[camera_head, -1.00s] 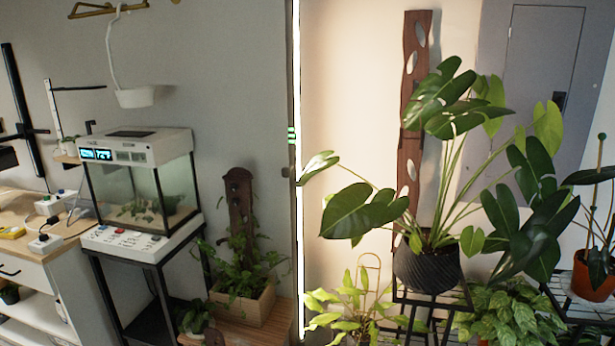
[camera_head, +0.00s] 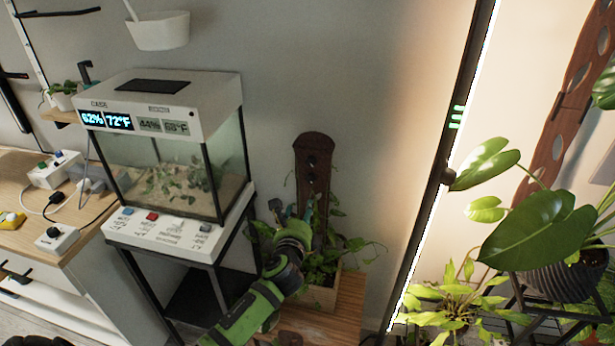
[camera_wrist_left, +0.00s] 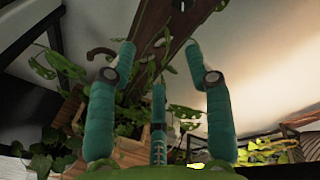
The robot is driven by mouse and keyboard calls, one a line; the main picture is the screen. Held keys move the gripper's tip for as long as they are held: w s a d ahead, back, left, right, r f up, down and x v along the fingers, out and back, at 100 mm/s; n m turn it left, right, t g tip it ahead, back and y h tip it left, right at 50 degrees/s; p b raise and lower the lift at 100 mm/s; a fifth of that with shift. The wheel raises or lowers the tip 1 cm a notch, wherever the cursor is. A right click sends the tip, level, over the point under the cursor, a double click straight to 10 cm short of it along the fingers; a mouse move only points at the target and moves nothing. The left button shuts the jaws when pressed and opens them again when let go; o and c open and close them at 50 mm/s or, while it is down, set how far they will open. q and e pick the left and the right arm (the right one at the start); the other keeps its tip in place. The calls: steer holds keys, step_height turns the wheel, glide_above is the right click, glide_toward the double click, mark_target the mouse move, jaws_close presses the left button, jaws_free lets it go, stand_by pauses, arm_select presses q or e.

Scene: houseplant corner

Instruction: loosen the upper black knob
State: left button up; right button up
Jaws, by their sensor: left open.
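A dark brown upright board (camera_head: 315,148) rises from a wooden planter (camera_head: 318,297) with leafy plants. Dark round spots (camera_head: 313,161) show on its upper front; they may be knobs or holes. My left gripper (camera_head: 293,212) is open and low in front of the board, below the upper spots and apart from the bar's knob. In the left wrist view, its teal fingers (camera_wrist_left: 160,62) are spread with the brown board (camera_wrist_left: 155,45) beyond them. My right gripper is not in view.
A glass terrarium (camera_head: 165,150) with lit displays stands left of the board on a black stand. Leaves surround the board's lower part. A wooden bench (camera_head: 345,325) carries the planter. Large-leaved plants (camera_head: 540,230) stand at right. The wall above the board is clear.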

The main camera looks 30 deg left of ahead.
mark_target(310, 162)
arm_select(q)
step_height(310, 162, up, 9)
steer(key=w+m+t, duration=0.2)
steer(key=m, duration=0.1)
steer(key=shift+y, duration=0.3)
steer(key=x, duration=0.5)
steer(key=shift+w+a+f, duration=0.15)
steer(key=shift+w+f, duration=0.05)
steer(key=shift+w, duration=0.2)
steer(key=shift+w+a, duration=0.25)
steer(key=shift+w, duration=0.45)
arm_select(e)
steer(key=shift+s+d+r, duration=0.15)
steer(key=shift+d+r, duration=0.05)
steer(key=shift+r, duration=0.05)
arm_select(q)
steer(key=shift+c, duration=0.4)
steer(key=c, duration=0.7)
jaws_close()
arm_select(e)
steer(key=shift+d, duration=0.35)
